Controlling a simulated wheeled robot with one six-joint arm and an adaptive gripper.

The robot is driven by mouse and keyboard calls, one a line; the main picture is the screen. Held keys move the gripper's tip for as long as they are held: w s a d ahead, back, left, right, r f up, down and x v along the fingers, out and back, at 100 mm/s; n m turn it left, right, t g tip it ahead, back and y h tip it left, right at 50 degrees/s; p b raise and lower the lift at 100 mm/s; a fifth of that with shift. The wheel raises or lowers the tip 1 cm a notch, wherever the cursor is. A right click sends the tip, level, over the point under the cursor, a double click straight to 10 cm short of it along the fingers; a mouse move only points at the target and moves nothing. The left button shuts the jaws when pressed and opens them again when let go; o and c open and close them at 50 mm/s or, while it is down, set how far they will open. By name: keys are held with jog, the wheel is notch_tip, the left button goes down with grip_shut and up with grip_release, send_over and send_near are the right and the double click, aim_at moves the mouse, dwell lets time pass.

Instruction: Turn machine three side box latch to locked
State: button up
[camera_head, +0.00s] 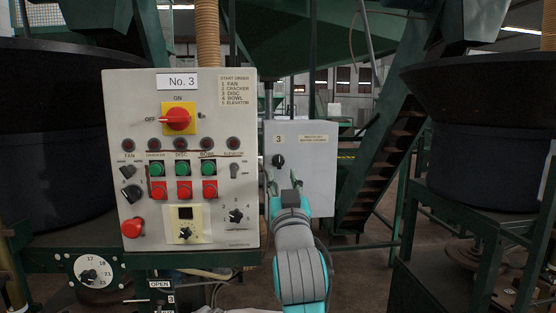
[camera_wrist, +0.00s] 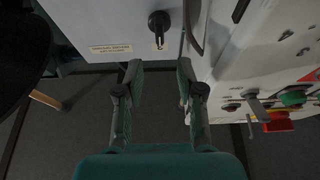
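The machine three side box (camera_head: 318,180) is a light grey cabinet marked "3", right of the main No. 3 panel. Its black latch knob (camera_head: 279,160) is on the upper left of its front. In the wrist view the knob (camera_wrist: 158,22) is at the top, with its handle roughly vertical and its narrow end towards the "3" label. My gripper (camera_head: 285,181) is in front of the box, just below the knob in the head view. In the wrist view my gripper (camera_wrist: 159,70) has its fingers apart with nothing between them, and the knob lies beyond the fingertips.
The No. 3 control panel (camera_head: 215,125) stands close on the left, with a red and yellow switch (camera_head: 178,119), buttons and knobs. A dark round tank (camera_head: 470,150) stands at far right.

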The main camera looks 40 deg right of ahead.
aim_at(280, 157)
jog(key=x, duration=0.8)
jog(key=shift+w+d, duration=0.15)
jog(key=shift+w, duration=0.05)
grip_shut()
